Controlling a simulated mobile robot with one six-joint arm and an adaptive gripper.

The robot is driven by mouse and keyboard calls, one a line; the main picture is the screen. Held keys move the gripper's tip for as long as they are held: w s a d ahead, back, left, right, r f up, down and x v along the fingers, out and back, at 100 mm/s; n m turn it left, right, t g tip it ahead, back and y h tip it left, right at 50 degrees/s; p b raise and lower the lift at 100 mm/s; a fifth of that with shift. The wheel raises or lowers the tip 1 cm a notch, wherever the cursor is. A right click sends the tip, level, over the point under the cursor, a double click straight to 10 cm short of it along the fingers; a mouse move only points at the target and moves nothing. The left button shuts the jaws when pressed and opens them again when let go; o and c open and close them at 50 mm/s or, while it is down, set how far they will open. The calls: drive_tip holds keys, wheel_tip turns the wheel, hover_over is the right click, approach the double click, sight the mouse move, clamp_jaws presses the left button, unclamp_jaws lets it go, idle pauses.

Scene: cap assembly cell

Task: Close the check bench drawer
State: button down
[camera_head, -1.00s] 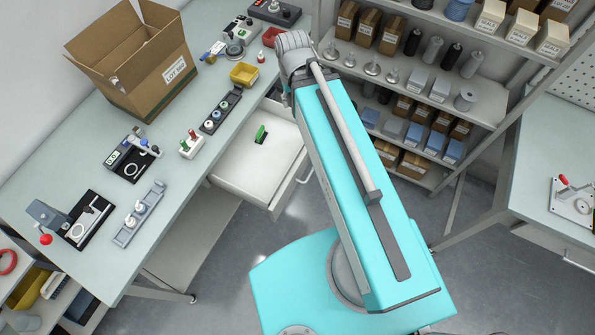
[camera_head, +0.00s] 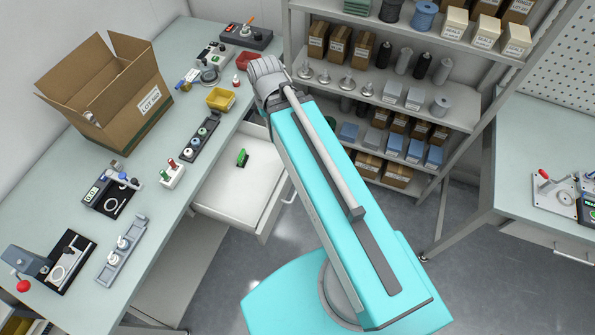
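The check bench drawer (camera_head: 228,194) is a white tray pulled out from under the front edge of the check bench (camera_head: 147,200). It stands open, with a green object (camera_head: 241,158) lying inside and a handle (camera_head: 288,190) on its front. My turquoise arm reaches up past the drawer's right side towards the bench's far end. The arm's grey wrist end is above the drawer's far end, near the bench edge. The gripper's fingers are hidden behind the arm, so their state does not show.
An open cardboard box (camera_head: 108,92), a yellow bin (camera_head: 221,98), a red bin (camera_head: 247,61) and several small fixtures stand on the bench. A loaded shelf rack (camera_head: 385,103) stands behind the arm. Another bench (camera_head: 545,150) is at the right. Grey floor shows beside the drawer.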

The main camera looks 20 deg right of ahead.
wheel_tip(320, 180, down, 10)
drive_tip(key=b, duration=0.9)
drive_tip(key=shift+f, duration=0.15)
